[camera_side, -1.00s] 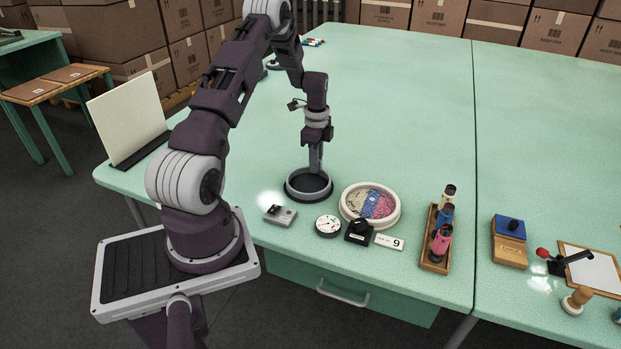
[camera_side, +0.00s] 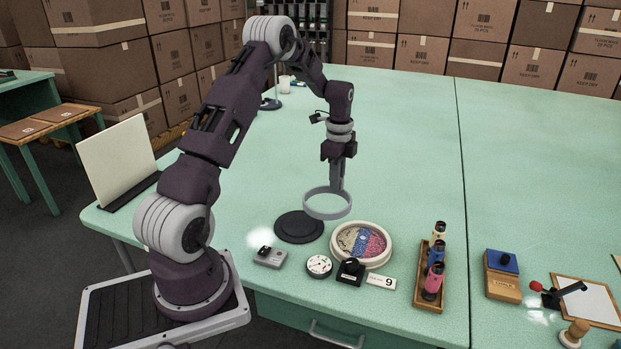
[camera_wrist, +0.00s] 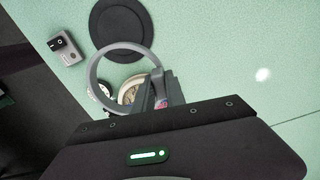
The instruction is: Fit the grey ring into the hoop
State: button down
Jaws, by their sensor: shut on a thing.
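The grey ring (camera_side: 327,215) hangs in the air, roughly level, above the table in the side view. My gripper (camera_side: 338,184) is shut on its far side edge. The ring also shows in the wrist view (camera_wrist: 93,76), at the tips of my gripper (camera_wrist: 160,86). The hoop (camera_side: 366,265) is a cream round frame on the table, to the right of and below the ring. Yarn patches of beige, blue and pink fill its inside. In the wrist view the hoop (camera_wrist: 127,97) is partly hidden behind the ring and fingers.
A black round stand (camera_side: 299,229) lies bare left of the hoop. A grey switch box (camera_side: 270,257), a round dial (camera_side: 319,266), a black block (camera_side: 350,272) and a "9" card (camera_side: 381,281) line the front. A wooden tray (camera_side: 428,294) with bottles stands right. The table behind is clear.

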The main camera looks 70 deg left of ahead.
jog(key=w+d+f+m, duration=0.1)
jog(key=w+d+m, duration=0.1)
jog(key=w+d, duration=0.6)
jog(key=shift+s+d+f, duration=0.3)
jog(key=shift+f, duration=0.55)
jog(key=shift+s+d+f, duration=0.25)
jog(key=shift+d+f, duration=0.05)
jog(key=shift+f, duration=0.5)
jog(key=shift+s+d+f, duration=0.3)
jog(key=shift+f, duration=0.55)
jog(key=shift+f, duration=0.95)
jog(key=c, duration=1.3)
grip_release()
notch_tip(320, 180, up, 7)
